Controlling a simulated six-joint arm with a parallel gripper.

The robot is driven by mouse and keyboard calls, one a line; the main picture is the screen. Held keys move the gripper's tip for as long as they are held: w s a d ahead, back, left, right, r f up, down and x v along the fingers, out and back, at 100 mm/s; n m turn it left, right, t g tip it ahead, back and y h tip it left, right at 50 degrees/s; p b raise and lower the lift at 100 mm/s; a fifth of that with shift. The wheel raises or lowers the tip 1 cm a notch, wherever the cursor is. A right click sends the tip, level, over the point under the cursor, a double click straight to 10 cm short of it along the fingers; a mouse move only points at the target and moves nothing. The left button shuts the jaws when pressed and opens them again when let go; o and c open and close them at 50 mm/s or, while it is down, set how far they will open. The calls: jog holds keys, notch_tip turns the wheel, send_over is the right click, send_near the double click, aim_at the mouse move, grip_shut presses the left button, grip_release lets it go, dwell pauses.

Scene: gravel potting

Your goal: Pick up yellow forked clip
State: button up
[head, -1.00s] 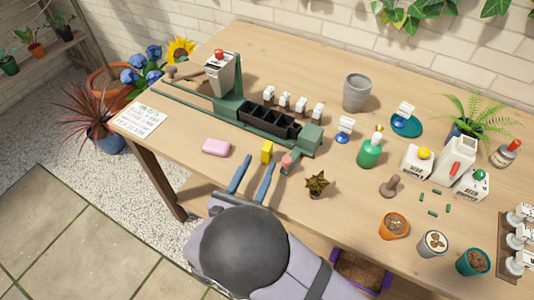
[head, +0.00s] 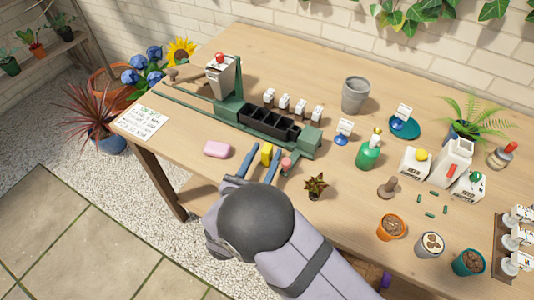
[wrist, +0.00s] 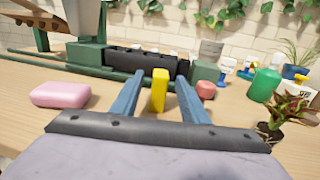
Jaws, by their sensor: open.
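The yellow forked clip (head: 266,154) stands upright near the table's front edge, in front of the green rig with the black tray. In the wrist view the clip (wrist: 159,90) shows as a plain yellow block; its fork cannot be made out. My gripper (head: 264,160) is open, its two blue fingers apart, one on each side of the clip. In the wrist view there is a visible gap between each finger and the clip.
A pink block (head: 217,149) lies left of my gripper, and a small reddish piece (head: 287,164) sits close to the right finger. The black tray (head: 268,122) is just behind. A small potted plant (head: 316,185) stands to the right.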

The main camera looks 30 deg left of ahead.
aim_at(267, 148)
jog(key=shift+w+a, duration=0.15)
jog(key=shift+w, duration=0.75)
grip_shut()
jog(key=shift+r, duration=0.1)
jog(key=shift+r, duration=4.9)
